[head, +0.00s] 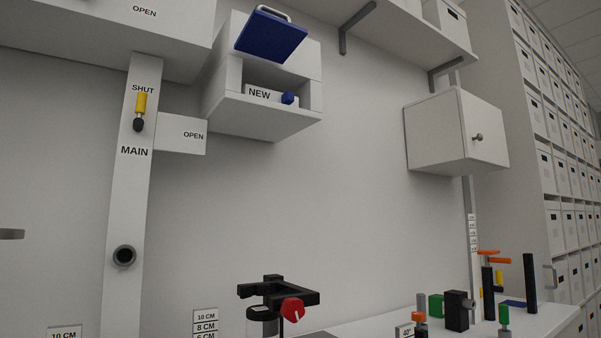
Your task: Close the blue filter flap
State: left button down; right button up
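The blue filter flap (272,34) is at the top, left of the middle, on the front of a white wall-mounted box (262,120). It is swung up and stands open, tilted outward, with a light handle along its top edge. Below it the box's opening shows, with a white block marked NEW (262,93) and a blue knob (288,98) inside. Neither of my grippers shows in the head view.
A column marked MAIN (128,190) with a yellow lever (140,104) stands left of the box. A white cabinet (440,132) hangs to the right, under a shelf. A black clamp with a red knob (292,309) and a bench with several parts are below. The wall between is clear.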

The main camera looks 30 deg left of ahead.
aim_at(265, 36)
jog(key=u, duration=1.15)
jog(key=k+u, duration=0.3)
